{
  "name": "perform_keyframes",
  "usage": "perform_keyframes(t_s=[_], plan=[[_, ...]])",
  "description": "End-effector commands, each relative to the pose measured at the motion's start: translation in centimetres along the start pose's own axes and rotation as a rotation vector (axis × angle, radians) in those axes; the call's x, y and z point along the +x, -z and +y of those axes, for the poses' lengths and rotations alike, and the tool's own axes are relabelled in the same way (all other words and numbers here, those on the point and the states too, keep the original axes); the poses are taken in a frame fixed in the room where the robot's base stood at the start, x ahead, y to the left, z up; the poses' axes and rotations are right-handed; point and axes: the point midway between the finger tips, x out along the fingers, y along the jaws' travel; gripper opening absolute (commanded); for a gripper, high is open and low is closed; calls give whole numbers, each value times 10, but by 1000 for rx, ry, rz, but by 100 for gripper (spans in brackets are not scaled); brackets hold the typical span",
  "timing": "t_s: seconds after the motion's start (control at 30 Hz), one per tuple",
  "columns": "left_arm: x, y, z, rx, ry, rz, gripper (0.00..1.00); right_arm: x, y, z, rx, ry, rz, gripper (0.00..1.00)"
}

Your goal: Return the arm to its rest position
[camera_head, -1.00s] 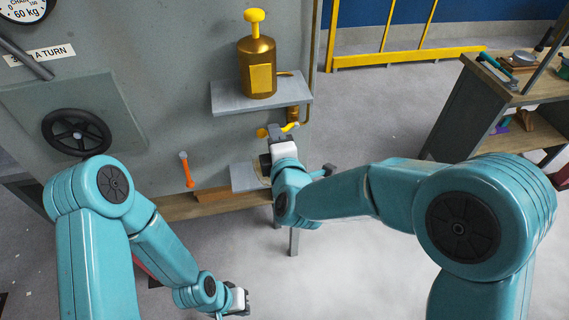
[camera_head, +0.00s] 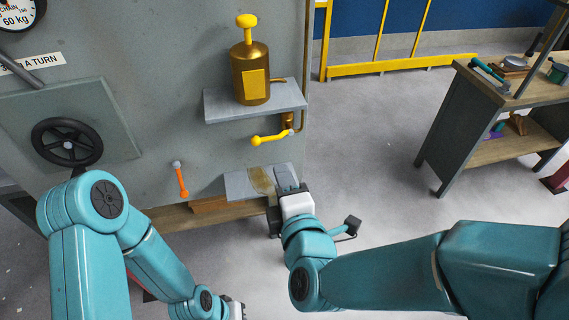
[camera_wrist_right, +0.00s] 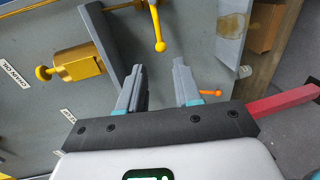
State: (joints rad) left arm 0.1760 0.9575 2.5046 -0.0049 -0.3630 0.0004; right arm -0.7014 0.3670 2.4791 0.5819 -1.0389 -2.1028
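My right arm reaches in from the right in the head view. Its gripper (camera_head: 286,178) is beside the small lower shelf, lower than the yellow lever (camera_head: 272,138) and apart from it. In the wrist view the two fingers of the right gripper (camera_wrist_right: 160,85) stand apart with nothing between them. The yellow lever (camera_wrist_right: 157,28) shows beyond the fingertips there. My left arm comes in from the left with its forearm pointing down. Its gripper (camera_head: 237,311) is cut off by the bottom edge, so its fingers are hidden.
A brass canister (camera_head: 251,76) stands on the upper shelf (camera_head: 225,107). The lower shelf (camera_head: 238,184) has a brown stain. The grey wall carries a black handwheel (camera_head: 67,143) and an orange lever (camera_head: 181,180). A workbench (camera_head: 475,110) stands right. Open floor lies between.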

Motion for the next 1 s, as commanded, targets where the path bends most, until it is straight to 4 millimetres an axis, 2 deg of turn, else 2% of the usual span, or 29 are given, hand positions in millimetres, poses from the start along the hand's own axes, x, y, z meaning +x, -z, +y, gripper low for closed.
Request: perform_keyframes(t_s=[0.2,0.27,0.33,0.37,0.47,0.5,0.57,0.6,0.63,0.7,0.8,0.9,1.0], plan=[[0,0,0,0,0,0,0,2,-5,-2,3,4,-10,34],[0,0,0,0,0,0,0,6,-18,-8,9,22,-39,34],[0,0,0,0,0,0,0,15,-42,-31,15,75,-95,34],[0,0,0,0,0,0,0,19,-55,-45,18,108,-125,34],[0,0,0,0,0,0,0,28,-105,-109,23,251,-222,34],[0,0,0,0,0,0,0,28,-121,-140,33,323,-243,34],[0,0,0,0,0,0,0,23,-139,-187,110,431,-264,34],[0,0,0,0,0,0,0,16,-148,-220,200,505,-279,34],[0,0,0,0,0,0,0,8,-151,-244,282,561,-292,34],[0,0,0,0,0,0,0,-14,-153,-299,521,694,-339,34],[0,0,0,0,0,0,0,-48,-140,-354,883,855,-431,34],[0,0,0,0,0,0,0,-77,-117,-384,1205,981,-551,34],[0,0,0,0,0,0,0,-96,-95,-394,1462,1068,-685,34]])
